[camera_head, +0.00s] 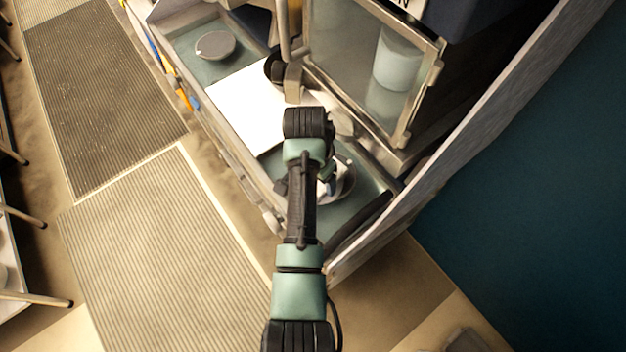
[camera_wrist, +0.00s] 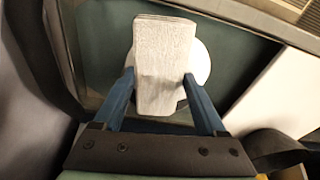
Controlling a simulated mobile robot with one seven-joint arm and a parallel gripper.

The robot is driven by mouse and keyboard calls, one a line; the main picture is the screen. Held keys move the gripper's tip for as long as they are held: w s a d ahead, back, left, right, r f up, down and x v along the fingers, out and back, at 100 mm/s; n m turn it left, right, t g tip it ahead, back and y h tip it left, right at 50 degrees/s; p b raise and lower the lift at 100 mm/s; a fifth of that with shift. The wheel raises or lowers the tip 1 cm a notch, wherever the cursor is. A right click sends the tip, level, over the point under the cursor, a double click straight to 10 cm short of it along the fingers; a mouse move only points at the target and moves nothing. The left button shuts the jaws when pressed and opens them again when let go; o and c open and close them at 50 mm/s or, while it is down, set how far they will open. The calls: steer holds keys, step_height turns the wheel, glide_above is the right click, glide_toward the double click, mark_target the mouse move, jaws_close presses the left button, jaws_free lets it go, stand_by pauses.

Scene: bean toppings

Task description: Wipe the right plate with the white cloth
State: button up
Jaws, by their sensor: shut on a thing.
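In the wrist view my gripper (camera_wrist: 161,78) has its two blue fingers shut on the white cloth (camera_wrist: 165,50), a folded, block-like piece. Behind the cloth a pale round plate (camera_wrist: 203,65) shows on a dark green surface. The cloth covers much of the plate, and I cannot tell whether they touch. In the head view the right plate (camera_head: 347,186) lies at the near end of the green counter, partly hidden by my arm. My gripper and the cloth are mostly hidden there.
A white board (camera_head: 248,112) lies mid-counter. A grey round dish (camera_head: 215,45) sits at the counter's far end. A glass-fronted case (camera_head: 345,50) with a pale cylindrical container (camera_head: 398,58) stands along the right. A grey wall edge (camera_head: 470,125) is close on the right.

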steer(key=shift+w+d, duration=0.25)
steer(key=shift+d, duration=0.15)
steer(key=shift+s+a, duration=0.15)
stand_by(0.4)
steer(key=shift+s+a+f+p, duration=0.15)
steer(key=shift+s+a+p, duration=0.8)
steer(key=shift+a+p, duration=0.25)
steer(key=shift+d, duration=0.1)
steer(key=shift+w+d+b, duration=0.7)
steer(key=shift+w+d, duration=0.3)
steer(key=shift+d, duration=0.3)
steer(key=shift+s+a, duration=0.1)
steer(key=shift+a, duration=0.05)
